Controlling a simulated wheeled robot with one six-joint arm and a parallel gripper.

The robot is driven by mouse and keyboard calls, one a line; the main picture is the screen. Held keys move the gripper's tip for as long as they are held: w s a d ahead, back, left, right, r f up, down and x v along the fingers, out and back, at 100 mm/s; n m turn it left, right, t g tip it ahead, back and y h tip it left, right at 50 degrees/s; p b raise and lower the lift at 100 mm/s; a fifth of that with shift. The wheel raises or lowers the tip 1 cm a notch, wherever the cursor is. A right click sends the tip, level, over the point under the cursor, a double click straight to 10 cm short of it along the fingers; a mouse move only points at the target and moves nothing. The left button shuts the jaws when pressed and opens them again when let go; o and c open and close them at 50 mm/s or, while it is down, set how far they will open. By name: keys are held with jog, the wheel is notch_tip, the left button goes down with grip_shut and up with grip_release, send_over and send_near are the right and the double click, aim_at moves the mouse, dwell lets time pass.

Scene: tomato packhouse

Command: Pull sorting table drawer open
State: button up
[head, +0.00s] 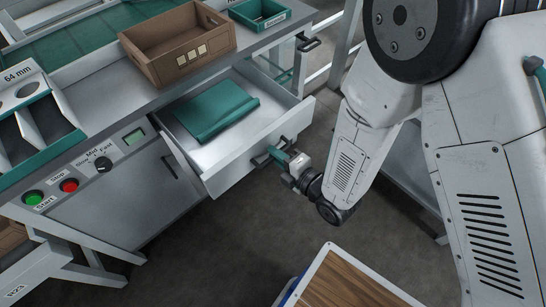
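The sorting table drawer (237,170) is pulled well out from the sorting table (110,110), and its inside shows. A folded green cloth (208,108) lies in it. The dark drawer handle (262,159) is on the drawer's front panel. The fingers overlap the handle in the picture. They are small and partly hidden, so I cannot tell whether they are closed on it.
A brown crate (185,62) and a green tray (258,14) stand on the table top. A control panel with green (33,198) and red (69,185) buttons is left of the drawer. A wood-topped surface (350,284) is at the bottom. Grey floor lies between.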

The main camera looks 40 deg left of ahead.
jog(key=shift+w, duration=0.15)
jog(key=v, duration=0.7)
jog(key=shift+d, duration=0.4)
